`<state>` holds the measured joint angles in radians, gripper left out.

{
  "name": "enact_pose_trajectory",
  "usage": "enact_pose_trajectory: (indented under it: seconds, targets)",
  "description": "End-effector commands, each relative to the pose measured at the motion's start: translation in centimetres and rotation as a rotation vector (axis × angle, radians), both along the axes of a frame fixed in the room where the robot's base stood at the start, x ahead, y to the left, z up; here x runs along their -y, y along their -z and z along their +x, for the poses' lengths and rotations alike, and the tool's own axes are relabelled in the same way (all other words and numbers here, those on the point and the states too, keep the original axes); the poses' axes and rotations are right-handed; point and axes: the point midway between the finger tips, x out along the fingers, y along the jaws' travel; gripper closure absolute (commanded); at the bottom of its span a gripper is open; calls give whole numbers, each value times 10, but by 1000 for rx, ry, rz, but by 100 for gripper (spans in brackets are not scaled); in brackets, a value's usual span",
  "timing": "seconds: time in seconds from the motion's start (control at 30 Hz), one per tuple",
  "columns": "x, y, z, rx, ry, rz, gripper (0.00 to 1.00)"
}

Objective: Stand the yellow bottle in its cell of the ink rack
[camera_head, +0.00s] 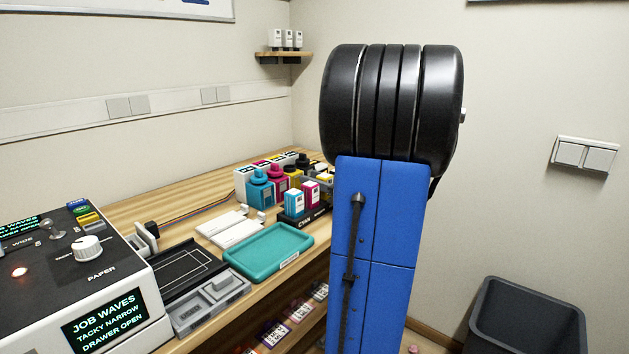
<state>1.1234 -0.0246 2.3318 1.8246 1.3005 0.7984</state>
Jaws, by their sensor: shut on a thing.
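The black ink rack (303,217) stands on the wooden bench, just left of my blue arm, with the word CYAN on its front. A cyan bottle (294,203) and a magenta bottle (311,195) with white labels stand upright in it. My arm hides the rack's right part, so the yellow bottle's cell cannot be made out. A small yellow patch (325,178) shows behind the rack at the arm's edge; I cannot tell whether it is the yellow bottle. I cannot make out my gripper, which seems hidden behind the arm.
Larger cyan (258,189), magenta (277,182) and yellow-and-dark containers crowd behind the rack. A teal tray (268,253) lies empty in front. A press (95,270) with a display reading DRAWER OPEN stands left. A grey bin (527,318) is on the right.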

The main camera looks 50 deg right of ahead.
Motion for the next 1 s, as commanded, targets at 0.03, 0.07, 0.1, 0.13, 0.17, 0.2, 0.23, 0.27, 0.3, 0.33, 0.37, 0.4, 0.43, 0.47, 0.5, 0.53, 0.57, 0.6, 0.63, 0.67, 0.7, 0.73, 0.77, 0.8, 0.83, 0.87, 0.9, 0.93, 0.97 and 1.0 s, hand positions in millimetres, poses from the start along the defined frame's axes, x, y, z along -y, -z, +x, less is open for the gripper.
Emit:
enact_pose_trajectory:
  seconds: [0.03, 0.07, 0.1, 0.13, 0.17, 0.2, 0.23, 0.27, 0.3, 0.33, 0.37, 0.4, 0.43, 0.47, 0.5, 0.53, 0.57, 0.6, 0.63, 0.67, 0.7, 0.73, 0.77, 0.8, 0.83, 0.87, 0.9, 0.93, 0.97, 1.0]
  targets:
    - [0, 2, 0, 1, 0, 0, 95]
    - [0, 2, 0, 1, 0, 0, 95]
    - [0, 2, 0, 1, 0, -1, 95]
    - [0, 2, 0, 1, 0, -1, 95]
    - [0, 2, 0, 1, 0, -1, 95]
    - [0, 2, 0, 1, 0, -1, 95]
    - [0, 2, 0, 1, 0, -1, 95]
    - [0, 2, 0, 1, 1, -1, 95]
    - [0, 3, 0, 1, 1, 0, 95]
    - [0, 3, 0, 1, 1, 0, 95]
    - [0, 4, 0, 1, 1, 0, 95]
    - [0, 4, 0, 0, 1, 0, 64]
    - [0, 4, 0, 0, 1, -1, 61]
    - [0, 4, 0, 0, 1, -1, 61]
    - [0, 4, 0, 0, 1, -1, 61]
    - [0, 4, 0, 0, 1, -1, 61]
    - [0, 4, 0, 0, 1, -1, 61]
    - [0, 4, 0, 0, 1, -1, 61]
    - [0, 4, 0, 0, 1, -1, 61]
    - [0, 4, 0, 0, 1, -1, 61]
    - [0, 4, 0, 0, 1, -1, 61]
    - [0, 3, 0, 1, 1, -1, 61]
    - [0, 2, 0, 1, 1, -1, 61]
    - [0, 1, 0, 1, 1, -1, 61]
    - [1, 1, -2, 0, 2, -1, 61]
    - [1, 2, -5, 0, 3, -1, 61]
    - [2, 2, -8, 0, 4, -1, 61]
    - [2, 2, -11, 0, 4, -1, 61]
    - [2, 2, -15, 0, 4, -1, 61]
    - [3, 2, -20, 1, 4, -1, 61]
